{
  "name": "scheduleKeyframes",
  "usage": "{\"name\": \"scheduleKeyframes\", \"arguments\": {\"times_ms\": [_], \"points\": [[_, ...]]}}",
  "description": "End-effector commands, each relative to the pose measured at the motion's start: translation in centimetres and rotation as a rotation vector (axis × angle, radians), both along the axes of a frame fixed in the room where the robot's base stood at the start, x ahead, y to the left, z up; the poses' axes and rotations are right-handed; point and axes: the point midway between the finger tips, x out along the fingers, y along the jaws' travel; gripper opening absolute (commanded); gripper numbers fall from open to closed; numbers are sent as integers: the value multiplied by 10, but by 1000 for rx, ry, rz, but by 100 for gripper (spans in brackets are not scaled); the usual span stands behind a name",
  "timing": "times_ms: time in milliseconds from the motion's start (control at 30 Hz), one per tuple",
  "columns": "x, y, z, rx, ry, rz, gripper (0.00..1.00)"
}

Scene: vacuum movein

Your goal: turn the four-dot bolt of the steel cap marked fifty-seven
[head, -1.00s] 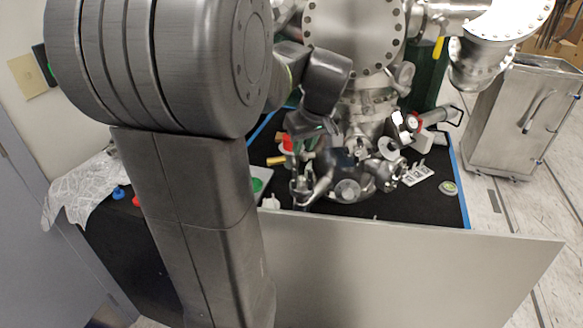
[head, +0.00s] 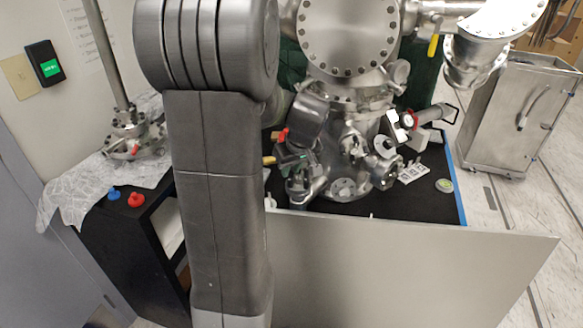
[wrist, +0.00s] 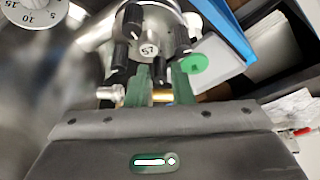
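The steel cap marked 57 (wrist: 150,50) shows at the top middle of the wrist view, with several black bolts around its rim. One black bolt (wrist: 121,65) is at its lower left and another (wrist: 133,18) at its upper left. Dot marks on the bolts are too small to read. My gripper (wrist: 162,88) has green fingers just below the cap, apart from each other, with a brass-coloured piece showing in the gap. In the head view my gripper (head: 288,165) is low at the chamber's left side; the cap cannot be made out there.
The steel chamber (head: 348,35) stands on a black-topped bench behind a grey panel (head: 410,265). A green disc (wrist: 194,63) on a pale plate lies close right of the fingers. A numbered dial (wrist: 35,8) is at upper left. A steel cart (head: 515,115) stands at right.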

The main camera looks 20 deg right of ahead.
Motion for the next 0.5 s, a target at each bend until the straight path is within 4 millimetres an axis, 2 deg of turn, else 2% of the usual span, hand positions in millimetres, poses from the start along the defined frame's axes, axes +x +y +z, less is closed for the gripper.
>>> {"name": "scheduleKeyframes", "arguments": {"times_ms": [33, 100, 500], "points": [[0, 0, 0, 0, 0, 0, 10], [0, 0, 0, 0, 0, 0, 0], [0, 0, 0, -1, 2, -49, 0]]}}
